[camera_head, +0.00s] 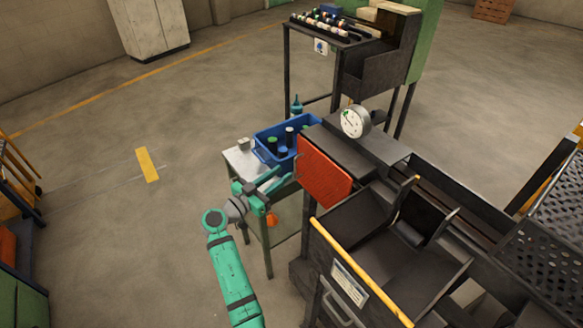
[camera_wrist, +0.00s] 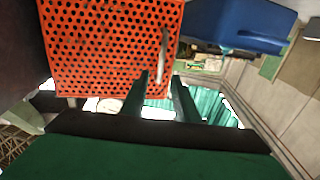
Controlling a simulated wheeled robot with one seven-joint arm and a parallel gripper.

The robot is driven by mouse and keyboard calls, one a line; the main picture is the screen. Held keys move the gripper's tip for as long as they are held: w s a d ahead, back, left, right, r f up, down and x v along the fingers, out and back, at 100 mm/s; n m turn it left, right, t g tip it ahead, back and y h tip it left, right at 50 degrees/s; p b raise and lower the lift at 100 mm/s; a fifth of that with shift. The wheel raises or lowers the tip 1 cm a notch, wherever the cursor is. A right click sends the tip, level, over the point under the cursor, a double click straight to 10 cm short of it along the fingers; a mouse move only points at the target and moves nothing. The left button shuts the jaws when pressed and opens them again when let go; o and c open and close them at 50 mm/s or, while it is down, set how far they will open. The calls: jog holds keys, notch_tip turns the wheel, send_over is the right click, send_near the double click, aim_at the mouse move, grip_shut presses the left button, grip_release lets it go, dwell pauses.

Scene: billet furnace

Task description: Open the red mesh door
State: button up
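The red mesh door (camera_head: 325,177) is an orange-red perforated panel on the left end of the dark furnace housing. It looks flush with the housing, with no gap that I can see. In the wrist view the door (camera_wrist: 100,45) fills the upper left, with a silver bar handle (camera_wrist: 161,58) near its right edge. My gripper (camera_head: 283,178) is left of the door, at about its height. In the wrist view my gripper's two fingers (camera_wrist: 159,78) are apart, and the handle's lower end shows between their tips. I cannot tell whether they touch it.
A small table (camera_head: 238,160) behind my gripper holds a blue bin (camera_head: 262,152) with bottles. A round gauge (camera_head: 355,121) stands on the furnace. A yellow bar (camera_head: 350,262) runs along its near side.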

aim_at(295, 165)
jog(key=x, duration=0.6)
jog(key=shift+s, duration=0.1)
jog(key=shift+a, duration=0.1)
grip_shut()
